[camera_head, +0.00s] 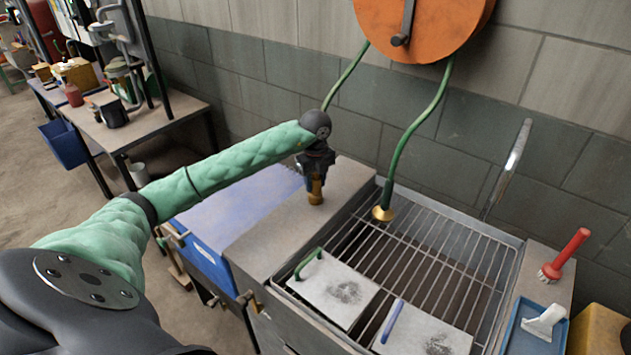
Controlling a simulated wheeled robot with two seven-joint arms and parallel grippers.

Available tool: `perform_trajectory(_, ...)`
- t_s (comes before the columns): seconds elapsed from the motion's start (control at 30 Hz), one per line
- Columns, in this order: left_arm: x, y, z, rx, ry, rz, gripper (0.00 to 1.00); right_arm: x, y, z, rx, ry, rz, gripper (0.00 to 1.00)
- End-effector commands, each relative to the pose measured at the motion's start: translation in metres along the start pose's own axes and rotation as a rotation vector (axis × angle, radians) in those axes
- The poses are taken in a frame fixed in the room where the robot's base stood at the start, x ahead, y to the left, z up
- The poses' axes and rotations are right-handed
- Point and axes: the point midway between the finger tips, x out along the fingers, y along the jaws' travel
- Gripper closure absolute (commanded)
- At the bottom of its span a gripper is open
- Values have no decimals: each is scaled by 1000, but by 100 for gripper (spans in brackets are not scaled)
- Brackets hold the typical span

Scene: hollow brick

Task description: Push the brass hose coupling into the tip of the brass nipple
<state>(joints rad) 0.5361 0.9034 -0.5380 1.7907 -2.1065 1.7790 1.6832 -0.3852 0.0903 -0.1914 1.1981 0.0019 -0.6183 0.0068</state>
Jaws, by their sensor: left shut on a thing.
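My left gripper (317,172) points down over the stone ledge and is shut on a brass piece, which I take to be the brass hose coupling (316,183). Just beneath it, a brass piece that looks like the brass nipple (316,199) stands upright on the ledge. The two are in line, and I cannot tell whether they touch or overlap. The gripper hides the coupling's upper part. A green hose (345,78) runs down from the reel behind my left wrist. My right gripper is not in view.
A second green hose length (418,122) hangs from the orange reel (420,22), with a flared brass end (382,213) over the wire rack (440,250). Plates with handles (335,290) lie on the rack. A red-handled brush (565,255) and blue tray (535,325) are at right.

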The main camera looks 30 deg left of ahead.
Motion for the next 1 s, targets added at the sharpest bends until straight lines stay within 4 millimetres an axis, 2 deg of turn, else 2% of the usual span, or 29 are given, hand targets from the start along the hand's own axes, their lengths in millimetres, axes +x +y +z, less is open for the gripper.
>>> perform_trajectory(0.63, 10, 0, 0, 0, 0, 0, 91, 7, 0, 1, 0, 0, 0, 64)
perform_trajectory(0.67, 9, 0, 0, 0, 0, 0, 61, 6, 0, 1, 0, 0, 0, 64)
perform_trajectory(0.77, 9, 0, 0, 0, 0, 0, 42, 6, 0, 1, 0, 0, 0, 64)
perform_trajectory(1.0, 9, 0, 0, 0, 0, 0, 40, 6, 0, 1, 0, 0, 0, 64)
